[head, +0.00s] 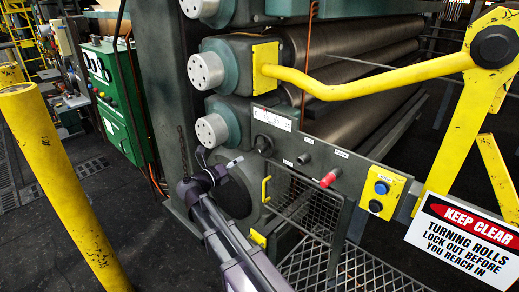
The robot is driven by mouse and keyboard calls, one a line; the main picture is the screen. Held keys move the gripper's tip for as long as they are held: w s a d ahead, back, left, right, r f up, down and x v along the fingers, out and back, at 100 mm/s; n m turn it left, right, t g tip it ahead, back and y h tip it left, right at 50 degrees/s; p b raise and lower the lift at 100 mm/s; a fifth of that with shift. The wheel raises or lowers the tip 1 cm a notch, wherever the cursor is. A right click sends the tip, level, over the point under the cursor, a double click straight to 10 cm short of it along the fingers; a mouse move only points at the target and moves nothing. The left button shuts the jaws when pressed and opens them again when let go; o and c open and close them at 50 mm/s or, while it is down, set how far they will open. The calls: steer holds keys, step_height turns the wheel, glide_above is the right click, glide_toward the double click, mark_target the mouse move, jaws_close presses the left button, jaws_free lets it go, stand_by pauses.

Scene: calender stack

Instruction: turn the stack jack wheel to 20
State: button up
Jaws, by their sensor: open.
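A large dark round wheel (237,197) sits low on the machine front, partly hidden behind my arm. It may be the stack jack wheel, but no label or number on it can be read. My gripper (218,168) is at its upper left edge, seen small and from the side. The gripper is open; whether it touches the wheel cannot be told. A smaller black knob (264,145) is on the grey panel to the upper right, under a white marked plate (271,118) whose marks are too small to read.
A yellow bar (370,82) crosses in front of the rolls (350,50). A red knob (329,179) and a yellow button box (381,191) are at right, above a mesh guard (330,262). A keep clear sign (465,240) and a yellow post (60,185) stand nearby.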

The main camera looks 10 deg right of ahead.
mark_target(259, 148)
steer(key=n, duration=1.2)
steer(key=a+n, duration=0.1)
steer(key=n, duration=0.5)
steer(key=shift+s+n, duration=0.3)
stand_by(1.5)
stand_by(0.3)
steer(key=x, duration=1.3)
steer(key=shift+w+d, duration=0.3)
